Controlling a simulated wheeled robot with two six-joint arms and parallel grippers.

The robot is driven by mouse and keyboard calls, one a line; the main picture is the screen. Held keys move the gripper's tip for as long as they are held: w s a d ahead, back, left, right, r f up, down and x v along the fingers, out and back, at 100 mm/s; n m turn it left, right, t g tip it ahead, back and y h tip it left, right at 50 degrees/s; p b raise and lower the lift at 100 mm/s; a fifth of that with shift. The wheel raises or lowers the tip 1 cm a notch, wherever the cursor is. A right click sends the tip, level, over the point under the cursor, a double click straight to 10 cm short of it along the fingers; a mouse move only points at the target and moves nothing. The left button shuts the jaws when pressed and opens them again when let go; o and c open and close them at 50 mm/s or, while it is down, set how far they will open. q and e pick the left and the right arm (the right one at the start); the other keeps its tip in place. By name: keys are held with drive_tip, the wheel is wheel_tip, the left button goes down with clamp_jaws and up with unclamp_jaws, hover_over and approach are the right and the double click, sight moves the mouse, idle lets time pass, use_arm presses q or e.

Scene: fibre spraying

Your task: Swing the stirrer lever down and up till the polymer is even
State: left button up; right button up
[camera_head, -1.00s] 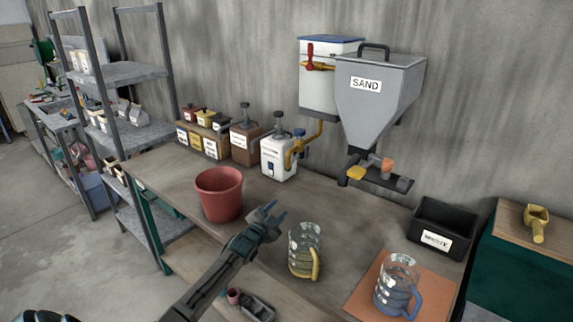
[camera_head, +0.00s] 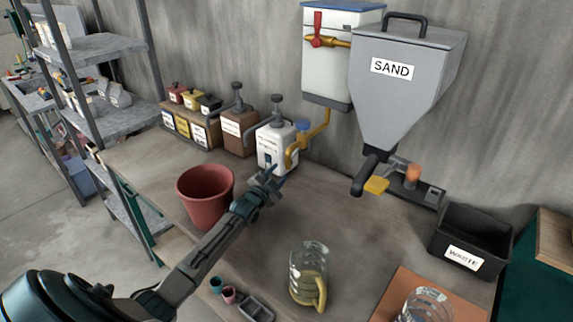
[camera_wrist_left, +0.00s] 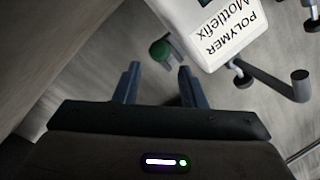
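The white polymer container (camera_head: 270,142) stands at the back of the bench with a dark pump top. Its label reads POLYMER Mottlefix in the left wrist view (camera_wrist_left: 228,28), where it appears upside down at the top. A grey bar with a cylindrical end (camera_wrist_left: 301,86) shows beside it there; I cannot tell whether it is the stirrer lever. My left gripper (camera_head: 270,178) is just in front of the container's lower part. In the wrist view its fingers (camera_wrist_left: 158,68) are apart with nothing between them. The polymer inside is hidden. My right gripper is out of view.
A red bucket (camera_head: 205,197) stands left of my left gripper. A yellow pipe (camera_head: 318,132) runs down right of the container. The grey sand hopper (camera_head: 400,90), a glass jug with a yellow handle (camera_head: 307,270) and a black waste bin (camera_head: 470,235) are to the right.

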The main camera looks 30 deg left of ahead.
sight(294, 154)
use_arm(q)
drive_tip(key=shift+w+f+b, duration=0.2)
drive_tip(key=shift+w+b, duration=0.45)
drive_tip(key=shift+b, duration=0.45)
drive_tip(key=w+b, duration=0.2)
drive_tip(key=w, duration=0.1)
drive_tip(key=w+b, duration=0.1)
drive_tip(key=shift+w+a, duration=0.25)
drive_tip(key=shift+w+r, duration=0.15)
drive_tip(key=shift+w, duration=0.35)
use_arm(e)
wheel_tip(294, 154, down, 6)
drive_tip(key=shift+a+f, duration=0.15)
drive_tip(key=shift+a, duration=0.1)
use_arm(q)
drive_tip(key=shift+c, duration=0.5)
drive_tip(key=c, duration=0.7)
clamp_jaws()
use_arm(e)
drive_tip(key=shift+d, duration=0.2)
